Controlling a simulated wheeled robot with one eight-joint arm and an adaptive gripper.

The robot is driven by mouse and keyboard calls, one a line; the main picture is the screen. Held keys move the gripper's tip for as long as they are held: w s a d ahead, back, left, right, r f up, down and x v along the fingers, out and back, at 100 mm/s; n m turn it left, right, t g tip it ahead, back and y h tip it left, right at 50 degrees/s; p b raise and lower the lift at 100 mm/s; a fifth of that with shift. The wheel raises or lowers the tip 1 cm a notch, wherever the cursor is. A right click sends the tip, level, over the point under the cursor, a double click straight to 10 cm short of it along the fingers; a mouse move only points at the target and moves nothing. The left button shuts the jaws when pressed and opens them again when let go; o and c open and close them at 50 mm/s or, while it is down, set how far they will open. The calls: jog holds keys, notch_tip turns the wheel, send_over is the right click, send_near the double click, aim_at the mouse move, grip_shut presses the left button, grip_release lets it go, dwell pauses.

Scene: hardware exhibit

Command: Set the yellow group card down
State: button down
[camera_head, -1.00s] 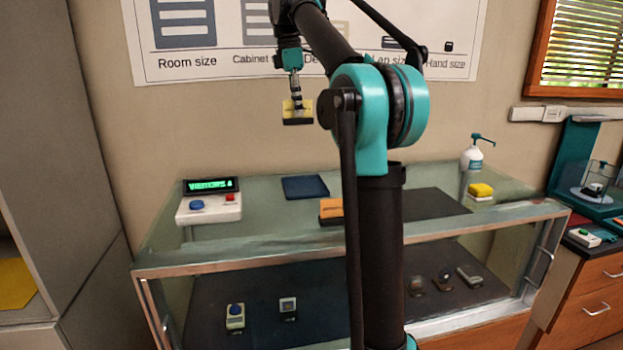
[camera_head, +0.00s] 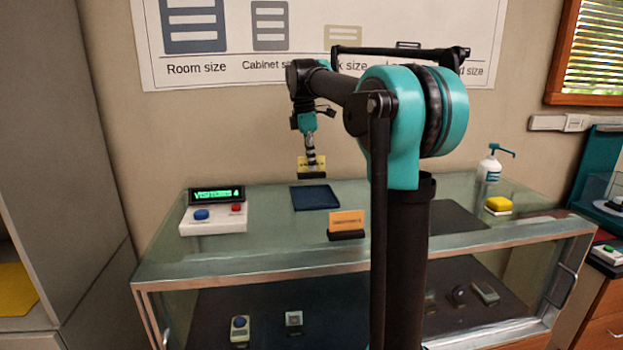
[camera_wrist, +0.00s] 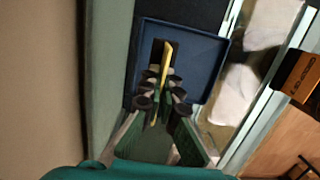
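The yellow group card (camera_head: 311,163) stands upright in a dark base. My gripper (camera_head: 311,152) is shut on it and holds it above the dark blue tray (camera_head: 315,206) on the glass case, toward the tray's rear in the head view. In the wrist view the card (camera_wrist: 166,68) shows edge-on between the fingertips of my gripper (camera_wrist: 161,92), with the blue tray (camera_wrist: 212,68) behind it. The base appears just over the tray; I cannot tell the exact gap. The card's printed face is too small to read.
An orange card (camera_head: 346,224) in a black holder stands on the case front, right of the tray; it also shows in the wrist view (camera_wrist: 298,77). A visitor counter (camera_head: 213,212) with buttons is at left.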

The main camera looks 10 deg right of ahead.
aim_at(311, 177)
jog(key=shift+f, duration=2.45)
jog(key=shift+f, duration=0.15)
jog(key=c, duration=1.7)
grip_release()
jog(key=r, duration=0.4)
jog(key=a+r, duration=0.1)
jog(key=r, duration=0.7)
jog(key=shift+a+r, duration=0.1)
jog(key=shift+a, duration=0.15)
